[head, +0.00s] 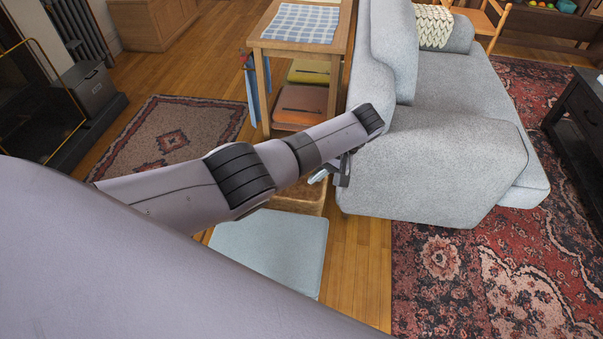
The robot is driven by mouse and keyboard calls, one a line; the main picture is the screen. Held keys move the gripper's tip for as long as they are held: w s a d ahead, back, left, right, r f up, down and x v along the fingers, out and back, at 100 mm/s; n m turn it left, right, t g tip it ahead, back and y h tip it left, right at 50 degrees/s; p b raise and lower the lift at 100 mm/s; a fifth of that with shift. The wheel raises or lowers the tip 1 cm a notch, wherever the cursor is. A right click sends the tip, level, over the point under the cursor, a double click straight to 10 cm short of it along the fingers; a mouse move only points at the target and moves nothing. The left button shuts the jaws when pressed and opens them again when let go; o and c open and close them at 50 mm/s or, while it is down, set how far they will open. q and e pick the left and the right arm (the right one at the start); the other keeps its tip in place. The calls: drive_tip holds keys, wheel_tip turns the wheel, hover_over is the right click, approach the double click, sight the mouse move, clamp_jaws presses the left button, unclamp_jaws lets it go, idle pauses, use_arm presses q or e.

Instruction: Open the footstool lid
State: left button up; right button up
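The footstool shows below my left arm as a flat light blue-grey padded lid (272,248) with a brown box part (302,197) just beyond its far edge. My arm covers the left and far parts of both, so I cannot tell how far the lid is raised. My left gripper (332,174) is over the far right corner of the brown part, close to the sofa's arm. Its fingers are small and partly hidden behind the wrist; I cannot tell whether they touch anything. My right gripper is out of view.
A grey sofa (440,165) stands immediately right of the footstool. A wooden side table (340,42) with a checked cloth stands behind it. A patterned rug (180,135) lies at left, a red rug (450,280) at right. Bare floor (358,270) shows right of the lid.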

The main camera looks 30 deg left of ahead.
use_arm(q)
drive_tip(key=shift+w+d+r, duration=0.1)
drive_tip(key=shift+d+r, duration=0.2)
drive_tip(key=shift+d, duration=0.1)
idle(0.3)
drive_tip(key=v, duration=0.7)
idle(0.3)
